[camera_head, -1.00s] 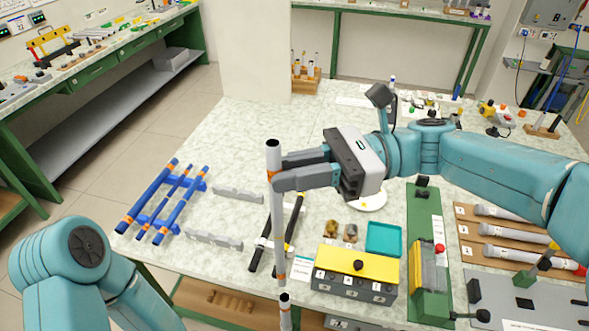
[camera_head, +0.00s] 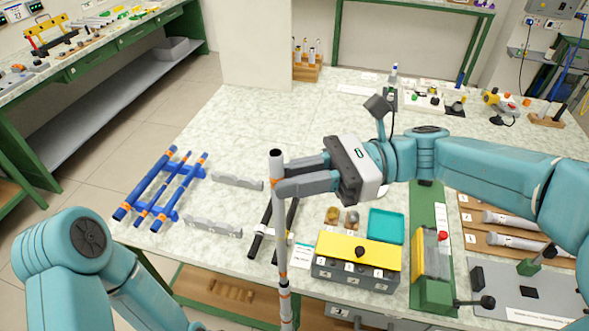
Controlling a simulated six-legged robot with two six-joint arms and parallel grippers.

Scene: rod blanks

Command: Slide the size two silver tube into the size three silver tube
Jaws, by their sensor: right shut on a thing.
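My right gripper (camera_head: 277,180) is shut on a long, thin silver tube (camera_head: 279,225) and holds it upright, with its open top just above the fingers. An orange band shows at the fingers and another near its lower end. Below it, in line with it, a second silver tube (camera_head: 286,313) stands upright at the bottom edge, with an orange band at its top. The two tubes meet there; I cannot tell whether one is inside the other. I cannot read their sizes. My left gripper is out of view; only my left arm shows.
Blue tubes (camera_head: 165,187) lie on a rack at the left, and black tubes (camera_head: 262,230) lie behind the held tube. A yellow-topped block (camera_head: 358,249), a teal tray (camera_head: 386,225) and a green machine (camera_head: 432,262) stand to the right. The table's back left is clear.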

